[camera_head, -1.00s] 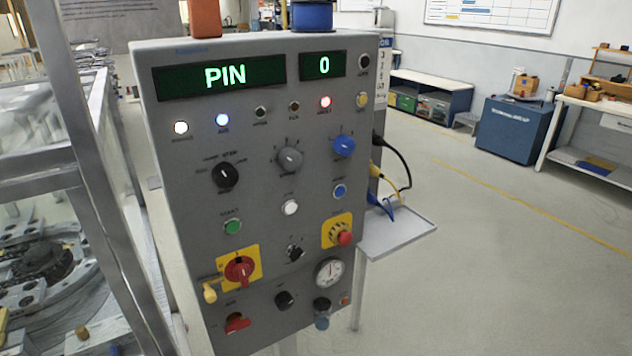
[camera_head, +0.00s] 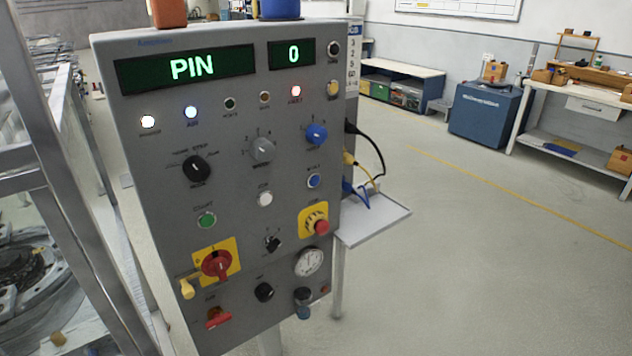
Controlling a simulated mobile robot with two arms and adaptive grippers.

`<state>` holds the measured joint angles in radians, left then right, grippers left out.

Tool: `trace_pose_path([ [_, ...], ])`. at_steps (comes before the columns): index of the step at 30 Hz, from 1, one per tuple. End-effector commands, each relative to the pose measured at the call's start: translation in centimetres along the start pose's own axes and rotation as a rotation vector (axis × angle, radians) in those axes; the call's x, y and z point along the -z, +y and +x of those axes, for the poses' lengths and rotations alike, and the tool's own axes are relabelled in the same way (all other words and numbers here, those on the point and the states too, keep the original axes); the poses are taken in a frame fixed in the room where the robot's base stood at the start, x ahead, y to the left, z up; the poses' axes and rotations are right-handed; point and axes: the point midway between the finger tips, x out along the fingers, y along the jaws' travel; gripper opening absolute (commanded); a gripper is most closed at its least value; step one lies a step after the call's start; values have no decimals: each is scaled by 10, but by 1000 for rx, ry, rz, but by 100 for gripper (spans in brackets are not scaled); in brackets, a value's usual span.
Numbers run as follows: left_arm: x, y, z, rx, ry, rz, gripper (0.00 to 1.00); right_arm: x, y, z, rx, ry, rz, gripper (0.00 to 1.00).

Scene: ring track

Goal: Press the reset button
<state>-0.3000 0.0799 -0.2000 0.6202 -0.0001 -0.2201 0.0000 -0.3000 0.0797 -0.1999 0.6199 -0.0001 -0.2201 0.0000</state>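A grey control panel (camera_head: 225,145) stands upright in the middle left of the head view. A blue push button (camera_head: 313,181) sits on its right side, below a blue rotary knob (camera_head: 316,134); its small label is too blurred to read surely. A white button (camera_head: 265,199) and a green button (camera_head: 206,220) lie to its left and lower. The displays read "PIN" (camera_head: 185,69) and "0" (camera_head: 292,54). Neither gripper is in view.
A metal frame (camera_head: 75,190) stands close on the left. The floor at right is clear.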

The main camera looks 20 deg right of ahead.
Motion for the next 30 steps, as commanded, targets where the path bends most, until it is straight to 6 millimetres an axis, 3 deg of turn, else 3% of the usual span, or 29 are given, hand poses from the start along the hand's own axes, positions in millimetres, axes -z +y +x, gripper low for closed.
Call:
trace_pose_path([
  [20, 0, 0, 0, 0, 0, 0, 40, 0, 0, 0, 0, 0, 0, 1],
  [30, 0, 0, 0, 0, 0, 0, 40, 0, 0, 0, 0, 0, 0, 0],
])
